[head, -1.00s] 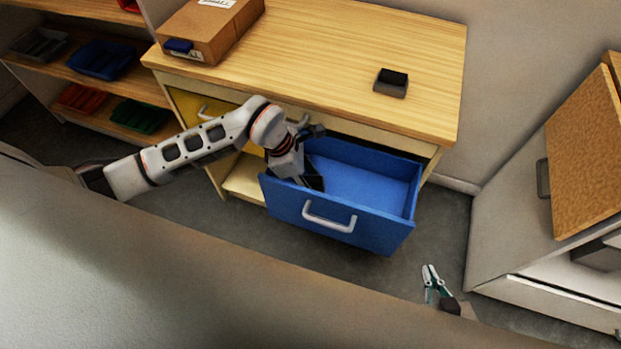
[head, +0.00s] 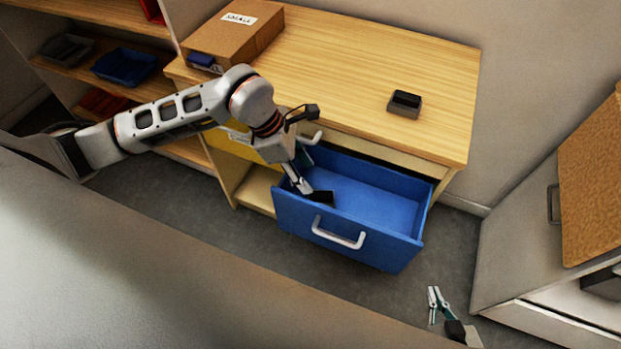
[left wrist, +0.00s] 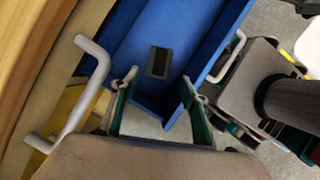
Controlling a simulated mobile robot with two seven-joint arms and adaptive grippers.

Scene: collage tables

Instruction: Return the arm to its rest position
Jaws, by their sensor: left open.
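My left arm reaches in from the left in the head view. My left gripper (head: 306,178) points down over the left end of the open blue drawer (head: 400,245). Its two fingers are apart and empty, as the left wrist view (left wrist: 159,77) shows. A small dark block (head: 322,197) lies on the drawer floor close to the fingertips; it also shows beyond them in the left wrist view (left wrist: 158,62). My right gripper (head: 435,296) is low at the right in the head view, its fingers apart with nothing between them.
The drawer sticks out of a wooden-topped cabinet (head: 370,60). On top are a cardboard box (head: 235,38) and a small dark block in a grey holder (head: 404,104). Shelves with bins (head: 124,67) stand at the left, a grey cabinet (head: 525,220) at the right. Floor in front is clear.

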